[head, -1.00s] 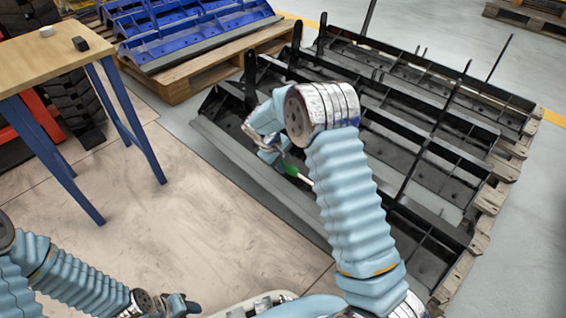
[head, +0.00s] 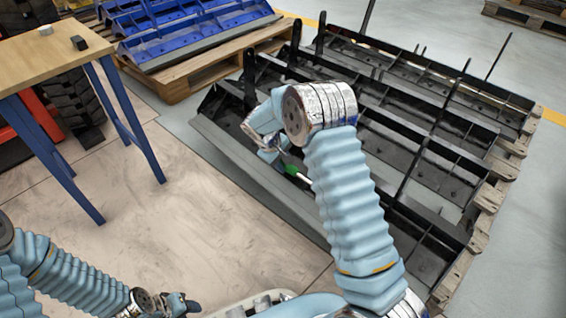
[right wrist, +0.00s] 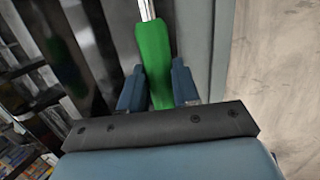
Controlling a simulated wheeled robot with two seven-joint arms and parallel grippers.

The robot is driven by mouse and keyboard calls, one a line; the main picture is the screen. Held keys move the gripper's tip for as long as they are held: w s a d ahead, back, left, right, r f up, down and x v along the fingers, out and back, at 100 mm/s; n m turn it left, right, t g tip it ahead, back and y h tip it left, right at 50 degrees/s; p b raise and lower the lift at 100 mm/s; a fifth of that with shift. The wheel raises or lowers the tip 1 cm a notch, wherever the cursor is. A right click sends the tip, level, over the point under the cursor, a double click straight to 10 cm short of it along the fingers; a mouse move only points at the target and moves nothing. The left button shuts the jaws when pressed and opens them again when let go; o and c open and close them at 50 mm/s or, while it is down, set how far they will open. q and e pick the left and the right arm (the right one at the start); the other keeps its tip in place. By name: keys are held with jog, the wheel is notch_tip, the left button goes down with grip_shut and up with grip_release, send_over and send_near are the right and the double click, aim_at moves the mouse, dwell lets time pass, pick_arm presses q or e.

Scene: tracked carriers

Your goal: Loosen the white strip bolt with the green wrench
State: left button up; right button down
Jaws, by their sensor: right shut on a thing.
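The green wrench has a green handle (right wrist: 154,58) and a silver shaft (right wrist: 147,9) in the right wrist view. My right gripper (right wrist: 158,85) is shut on the handle, one blue-grey finger on each side. In the head view the green handle (head: 291,170) shows just below my right gripper (head: 272,148), over the near edge of the black carrier (head: 400,160). A pale grey strip (head: 235,160) runs along that edge. I cannot make out the bolt. My left gripper (head: 178,304) is low at the bottom left, away from the carrier; its jaws are too small to judge.
The carrier rests on a wooden pallet (head: 490,205), with upright posts sticking up. Blue carriers (head: 190,25) lie on another pallet behind. A wooden table (head: 45,60) with blue legs stands at the left. The floor (head: 180,220) between table and carrier is clear.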

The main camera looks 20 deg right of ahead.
jog(key=shift+a, duration=0.1)
jog(key=shift+s+a+f+n, duration=0.2)
jog(key=shift+s+a+n, duration=0.1)
jog(key=shift+a+n, duration=0.3)
dwell(0.3)
jog(key=shift+s+a+f+n, duration=0.25)
jog(key=shift+s+a+n, duration=0.15)
jog(key=shift+a+n, duration=0.2)
jog(key=shift+s+a+f+n, duration=0.15)
jog(key=shift+s+a+n, duration=0.05)
jog(key=shift+a+n, duration=0.1)
jog(key=shift+s+a+f+n, duration=0.1)
jog(key=shift+s+a+n, duration=0.1)
jog(key=shift+s+n, duration=0.1)
